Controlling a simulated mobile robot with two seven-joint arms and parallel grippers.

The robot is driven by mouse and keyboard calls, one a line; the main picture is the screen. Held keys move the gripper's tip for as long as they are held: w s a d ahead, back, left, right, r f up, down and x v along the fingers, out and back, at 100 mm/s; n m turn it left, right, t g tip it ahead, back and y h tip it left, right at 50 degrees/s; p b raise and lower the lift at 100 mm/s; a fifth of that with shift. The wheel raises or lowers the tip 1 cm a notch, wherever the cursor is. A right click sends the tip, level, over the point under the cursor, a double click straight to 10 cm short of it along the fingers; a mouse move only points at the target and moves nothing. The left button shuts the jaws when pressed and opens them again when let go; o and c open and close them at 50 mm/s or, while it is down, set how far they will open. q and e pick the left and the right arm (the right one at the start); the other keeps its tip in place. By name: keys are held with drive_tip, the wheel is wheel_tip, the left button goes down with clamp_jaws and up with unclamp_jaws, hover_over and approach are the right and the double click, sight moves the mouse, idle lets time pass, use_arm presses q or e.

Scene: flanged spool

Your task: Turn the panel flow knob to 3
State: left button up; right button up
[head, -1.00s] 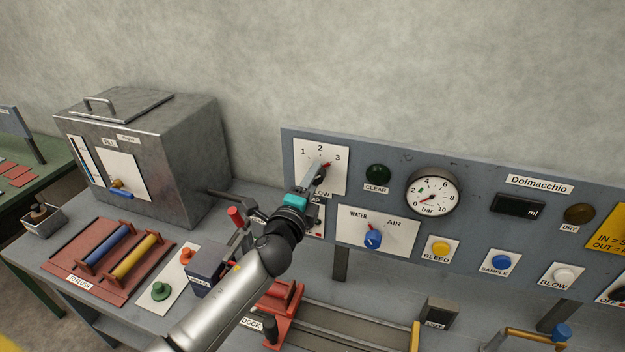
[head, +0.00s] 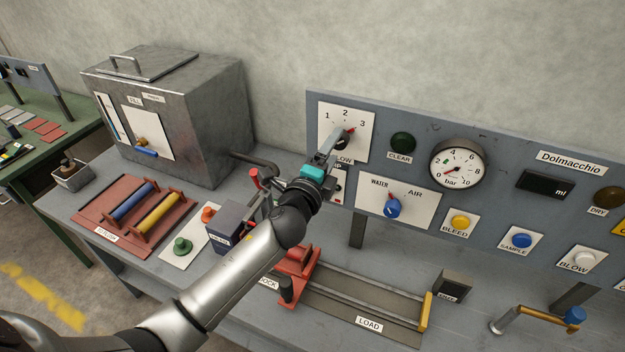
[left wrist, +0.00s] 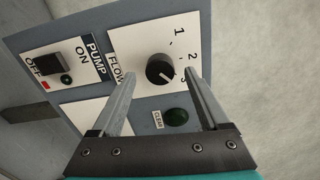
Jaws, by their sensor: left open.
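The black flow knob (left wrist: 160,70) is on a white plate with the numbers 1, 2 and 3, on the grey panel. Its mark points toward the 3 in the left wrist view. In the head view the knob (head: 343,141) is partly hidden by my fingers, and its red pointer leans up-right toward the 3. My left gripper (left wrist: 163,73) is open, with one finger on each side of the knob as seen in the wrist view. Whether the fingertips reach around the knob or stop just short of it, I cannot tell. My right gripper is not in view.
The pump switch (left wrist: 49,65) is beside the flow plate. The green CLEAR button (head: 402,142), gauge (head: 458,163) and blue WATER/AIR knob (head: 392,208) are to the right. A metal tank (head: 170,110) stands left; a red dock (head: 298,270) sits below.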

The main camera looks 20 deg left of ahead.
use_arm(q)
drive_tip(key=s+b, duration=0.1)
drive_tip(key=s, duration=1.2)
drive_tip(key=shift+a+b, duration=0.25)
drive_tip(key=shift+b, duration=0.15)
